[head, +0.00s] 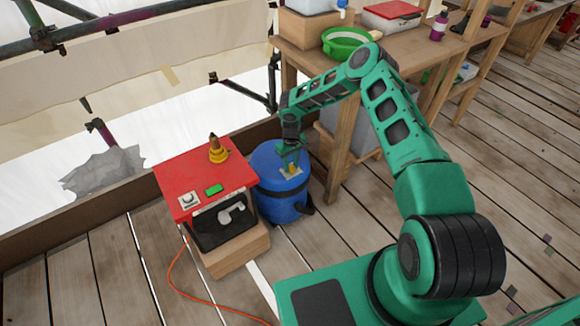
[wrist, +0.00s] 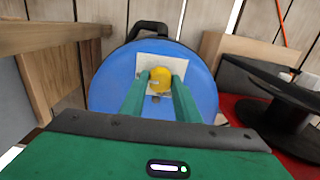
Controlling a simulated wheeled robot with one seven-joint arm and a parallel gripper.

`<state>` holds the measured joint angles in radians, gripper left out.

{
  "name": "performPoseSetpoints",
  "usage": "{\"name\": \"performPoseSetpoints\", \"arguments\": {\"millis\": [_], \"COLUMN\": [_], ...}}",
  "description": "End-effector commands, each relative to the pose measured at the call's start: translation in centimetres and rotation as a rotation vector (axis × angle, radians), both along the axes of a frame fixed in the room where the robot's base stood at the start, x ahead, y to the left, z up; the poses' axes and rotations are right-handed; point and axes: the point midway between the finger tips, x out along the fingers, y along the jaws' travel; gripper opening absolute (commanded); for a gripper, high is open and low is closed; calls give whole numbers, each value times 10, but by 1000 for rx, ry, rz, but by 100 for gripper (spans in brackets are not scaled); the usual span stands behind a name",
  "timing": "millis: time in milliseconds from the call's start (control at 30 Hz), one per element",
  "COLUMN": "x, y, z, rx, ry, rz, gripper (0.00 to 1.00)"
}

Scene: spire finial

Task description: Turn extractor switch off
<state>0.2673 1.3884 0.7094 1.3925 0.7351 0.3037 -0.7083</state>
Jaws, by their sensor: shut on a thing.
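The extractor (head: 283,184) is a blue drum with a black base, standing on the boards right of a red-topped box. Its lid shows from above in the wrist view (wrist: 107,91). On the lid is a pale plate (wrist: 146,62) with a round yellow switch knob (wrist: 160,78). My gripper (head: 290,168) reaches down to the lid from above. In the wrist view its two green fingers (wrist: 160,84) are shut on the yellow knob, one on each side. The knob's setting cannot be read; its lower part is partly hidden.
The red-topped box (head: 190,165) holds a yellow-based finial (head: 218,150), a green block (head: 213,190) and a white switch plate (head: 188,200). A wooden bench (head: 400,52) with a green bowl (head: 345,43) stands behind; its leg (head: 338,165) is close to the drum. An orange cable (head: 183,290) crosses the floor.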

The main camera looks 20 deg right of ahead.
Motion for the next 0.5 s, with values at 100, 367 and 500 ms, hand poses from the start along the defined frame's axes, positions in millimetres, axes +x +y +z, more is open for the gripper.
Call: {"name": "performPoseSetpoints", "arguments": {"millis": [100,367,500], "x": [0,0,0], "y": [0,0,0], "z": [0,1,1], "rx": [1,-2,-2], "ry": [0,0,1], "rz": [27,172,294], "gripper": [6,6,6]}}
